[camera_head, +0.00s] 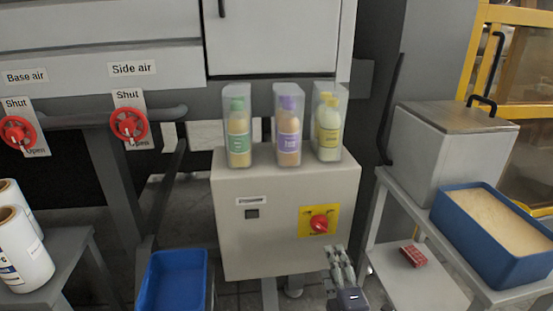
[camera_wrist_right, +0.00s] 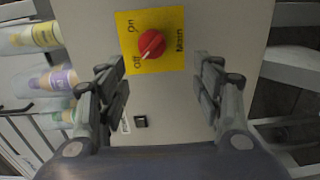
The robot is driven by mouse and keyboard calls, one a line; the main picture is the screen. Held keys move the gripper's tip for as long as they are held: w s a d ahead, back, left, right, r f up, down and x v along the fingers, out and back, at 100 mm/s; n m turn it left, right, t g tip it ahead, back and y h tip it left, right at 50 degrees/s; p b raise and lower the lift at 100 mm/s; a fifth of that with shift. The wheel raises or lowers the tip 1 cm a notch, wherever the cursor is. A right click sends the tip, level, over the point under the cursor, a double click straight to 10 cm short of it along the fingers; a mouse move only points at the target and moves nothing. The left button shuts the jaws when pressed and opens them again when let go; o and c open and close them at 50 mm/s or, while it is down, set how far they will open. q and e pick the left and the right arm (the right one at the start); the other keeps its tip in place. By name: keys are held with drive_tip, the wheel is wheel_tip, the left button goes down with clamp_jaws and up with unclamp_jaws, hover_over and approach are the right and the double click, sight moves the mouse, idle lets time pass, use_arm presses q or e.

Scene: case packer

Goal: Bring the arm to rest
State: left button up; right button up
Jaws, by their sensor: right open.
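My right gripper (camera_head: 340,262) is at the lower middle of the head view, in front of the grey control box (camera_head: 240,258). In the right wrist view its two fingers (camera_wrist_right: 163,88) are spread apart with nothing between them. A red rotary switch (camera_head: 319,223) on a yellow plate sits on the box front, above the fingertips in the head view. In the right wrist view the switch (camera_wrist_right: 152,45) lies beyond the fingertips, and its pointer is toward "Off". The fingers appear clear of the switch. My left gripper is not in view.
Three clear holders with green-capped (camera_head: 238,130), purple-capped (camera_head: 288,130) and yellow-capped (camera_head: 328,128) bottles stand on the box. At right is a shelf with a blue tray (camera_head: 482,258) and small red box (camera_head: 413,256). A blue bin (camera_head: 172,285) stands lower left. Red valves (camera_head: 128,124) are behind.

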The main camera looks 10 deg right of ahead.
drive_tip(key=s+d+f+m+g+h, duration=0.1)
drive_tip(key=s+f+m+g, duration=0.15)
drive_tip(key=f, duration=0.55)
drive_tip(key=s+d+f+m+g+h, duration=0.1)
drive_tip(key=s+d+f+m+g, duration=0.15)
drive_tip(key=f, duration=0.45)
drive_tip(key=s+f+m+g, duration=0.7)
drive_tip(key=s+f, duration=0.8)
drive_tip(key=f, duration=0.4)
drive_tip(key=s+a+f+m+g+y, duration=0.1)
drive_tip(key=s+f+m+g, duration=0.1)
drive_tip(key=s+f, duration=0.35)
drive_tip(key=s+a+f+m+g+y, duration=0.1)
drive_tip(key=s+a+f+m+g, duration=0.1)
drive_tip(key=s, duration=0.6)
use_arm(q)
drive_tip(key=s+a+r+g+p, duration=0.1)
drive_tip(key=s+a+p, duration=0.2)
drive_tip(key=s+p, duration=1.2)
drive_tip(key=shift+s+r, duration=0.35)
use_arm(e)
drive_tip(key=s+d+r, duration=0.2)
drive_tip(key=s+d, duration=0.1)
drive_tip(key=s, duration=1.2)
drive_tip(key=shift+g, duration=0.4)
